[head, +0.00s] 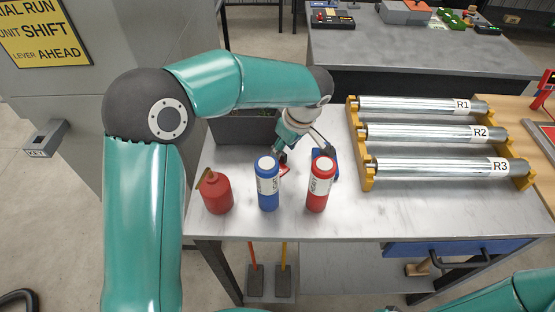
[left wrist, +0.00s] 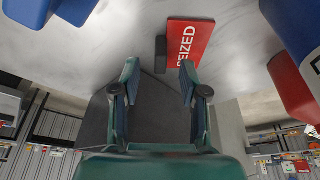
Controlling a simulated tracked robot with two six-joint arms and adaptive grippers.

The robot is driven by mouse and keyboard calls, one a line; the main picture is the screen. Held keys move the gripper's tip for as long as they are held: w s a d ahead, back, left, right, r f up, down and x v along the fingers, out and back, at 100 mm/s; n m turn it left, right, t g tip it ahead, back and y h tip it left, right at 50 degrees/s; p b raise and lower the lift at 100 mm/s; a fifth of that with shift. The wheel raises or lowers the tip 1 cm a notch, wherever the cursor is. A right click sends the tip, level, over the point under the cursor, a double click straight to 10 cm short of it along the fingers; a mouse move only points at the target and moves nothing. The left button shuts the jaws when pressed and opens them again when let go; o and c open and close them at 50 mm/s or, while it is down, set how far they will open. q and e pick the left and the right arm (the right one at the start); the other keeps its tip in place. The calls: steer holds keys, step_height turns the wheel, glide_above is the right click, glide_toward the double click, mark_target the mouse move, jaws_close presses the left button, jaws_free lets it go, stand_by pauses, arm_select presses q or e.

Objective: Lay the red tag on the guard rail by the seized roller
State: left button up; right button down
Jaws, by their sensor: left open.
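A red tag reading SEIZED (left wrist: 192,38), with a dark block along one side, lies on the pale bench top (head: 410,215). In the head view the tag (head: 284,170) is mostly hidden behind the blue bottle. My left gripper (head: 303,154) is open and empty above the bench. In the left wrist view the open fingers (left wrist: 159,66) point towards the tag, which is just beyond them and slightly right. Three metal rollers, R1 (head: 415,105), R2 (head: 420,132) and R3 (head: 430,168), sit in yellow end frames (head: 367,180). I cannot tell which roller is seized. My right gripper is out of view.
A blue bottle (head: 268,188), a red bottle (head: 319,188) and a red can (head: 215,194) stand along the bench's front edge, close to the gripper. A dark grey bin (head: 235,131) stands behind.

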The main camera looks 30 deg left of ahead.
arm_select(q)
steer(key=shift+x, duration=1.1)
jaws_close()
steer(key=shift+r, duration=0.1)
